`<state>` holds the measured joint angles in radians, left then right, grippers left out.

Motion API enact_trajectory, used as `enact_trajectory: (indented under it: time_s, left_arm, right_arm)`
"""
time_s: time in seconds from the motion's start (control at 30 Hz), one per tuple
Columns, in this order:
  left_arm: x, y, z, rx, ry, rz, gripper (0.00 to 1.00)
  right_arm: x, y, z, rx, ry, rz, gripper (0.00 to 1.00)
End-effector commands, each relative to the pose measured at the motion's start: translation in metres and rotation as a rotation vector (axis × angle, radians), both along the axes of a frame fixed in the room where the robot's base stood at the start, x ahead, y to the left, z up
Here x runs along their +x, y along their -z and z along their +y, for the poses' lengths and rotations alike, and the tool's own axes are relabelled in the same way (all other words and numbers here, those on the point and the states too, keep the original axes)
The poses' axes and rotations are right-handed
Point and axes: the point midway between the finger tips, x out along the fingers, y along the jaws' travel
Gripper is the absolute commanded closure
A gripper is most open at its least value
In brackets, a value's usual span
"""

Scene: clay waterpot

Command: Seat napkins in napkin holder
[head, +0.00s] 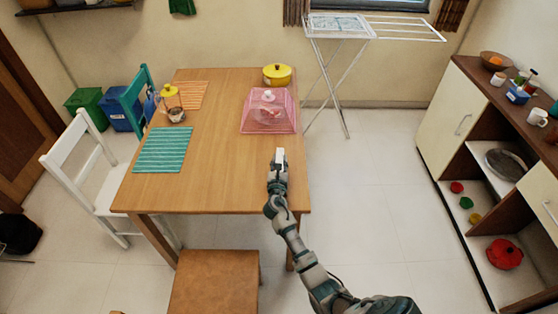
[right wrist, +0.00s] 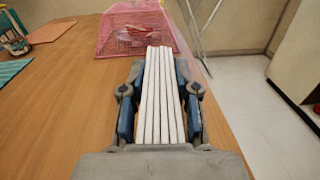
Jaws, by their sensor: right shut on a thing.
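My right gripper (head: 278,164) is over the right part of the wooden table (head: 215,130), near its right edge. It is shut on a stack of white napkins (right wrist: 157,100), which stand as several thin layers between the two blue-padded fingers. The napkins' white end (head: 280,154) also shows in the head view. I cannot make out a napkin holder for certain. A small dish-like item (head: 176,115) stands by a yellow-topped jar (head: 170,97) at the table's left side, too small to identify. My left gripper is not in view.
A pink mesh food cover (head: 268,112) stands just beyond the gripper, with a yellow pot (head: 277,75) behind it. A teal mat (head: 163,150) and an orange mat (head: 186,95) lie at left. A stool (head: 215,282) stands in front. The table's middle is clear.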

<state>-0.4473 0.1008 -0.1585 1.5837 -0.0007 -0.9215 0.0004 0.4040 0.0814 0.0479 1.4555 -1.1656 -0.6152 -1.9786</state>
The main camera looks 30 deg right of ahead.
Motion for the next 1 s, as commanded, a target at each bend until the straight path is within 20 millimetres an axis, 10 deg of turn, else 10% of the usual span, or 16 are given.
enact_trajectory:
  time_s: [0.2, 0.23, 0.33, 0.73, 1.0]
  left_arm:
    - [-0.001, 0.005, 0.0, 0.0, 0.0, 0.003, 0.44]
    - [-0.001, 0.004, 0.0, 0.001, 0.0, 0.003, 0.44]
    - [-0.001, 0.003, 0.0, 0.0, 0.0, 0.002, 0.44]
    - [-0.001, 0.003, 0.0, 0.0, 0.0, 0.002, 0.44]
    - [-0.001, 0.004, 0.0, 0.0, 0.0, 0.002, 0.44]
  right_arm:
    - [0.0, 0.006, 0.0, 0.0, 0.0, 0.0, 1.0]
    - [0.0, 0.005, 0.0, 0.0, 0.0, 0.0, 0.62]
    - [0.0, 0.004, 0.0, -0.001, 0.0, -0.001, 0.41]
    - [-0.007, 0.006, 0.006, 0.0, 0.0, 0.0, 0.41]
    - [-0.053, 0.006, 0.039, 0.002, -0.001, 0.001, 0.41]
